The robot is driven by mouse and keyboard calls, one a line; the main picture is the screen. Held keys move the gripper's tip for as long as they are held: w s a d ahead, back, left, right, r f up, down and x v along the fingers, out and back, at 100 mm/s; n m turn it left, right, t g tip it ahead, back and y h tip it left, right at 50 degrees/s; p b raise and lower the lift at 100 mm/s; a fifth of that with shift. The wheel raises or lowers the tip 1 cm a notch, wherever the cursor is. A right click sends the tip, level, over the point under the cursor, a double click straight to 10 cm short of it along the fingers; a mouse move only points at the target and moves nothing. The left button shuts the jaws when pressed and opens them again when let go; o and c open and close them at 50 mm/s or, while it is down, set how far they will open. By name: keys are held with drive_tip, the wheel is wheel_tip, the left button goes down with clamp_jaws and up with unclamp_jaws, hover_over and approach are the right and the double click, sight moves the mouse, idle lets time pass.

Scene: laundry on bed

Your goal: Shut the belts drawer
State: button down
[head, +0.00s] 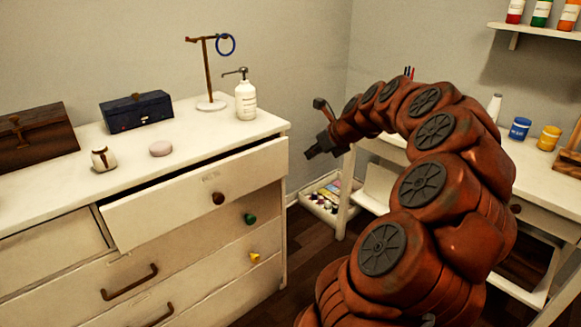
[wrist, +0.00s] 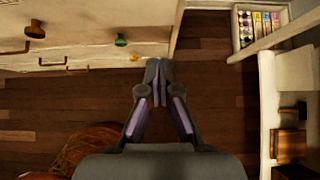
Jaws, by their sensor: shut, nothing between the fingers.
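A white dresser drawer (head: 160,206) with a brown round knob (head: 218,198) stands partly pulled out at the top right of the dresser. A small label shows on its front, too small to read for certain. A dark gap shows behind its top edge. My gripper (head: 309,154) is in the air to the right of the drawer, apart from it. In the wrist view its fingers (wrist: 157,78) are together and empty, above the dark floor. The brown knob (wrist: 35,28) shows at the upper left there.
The dresser top (head: 60,195) holds a navy box (head: 136,111), a pump bottle (head: 246,98), a stand with a blue ring and small items. Lower drawers have green (head: 249,219) and yellow (head: 254,257) knobs. A white desk (head: 545,180) stands right; an open tray (head: 318,198) sits low between them.

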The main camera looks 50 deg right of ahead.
drive_tip(key=b, duration=0.2)
approach(282, 162)
drive_tip(key=shift+x, duration=3.1)
drive_tip(key=shift+f, duration=0.1)
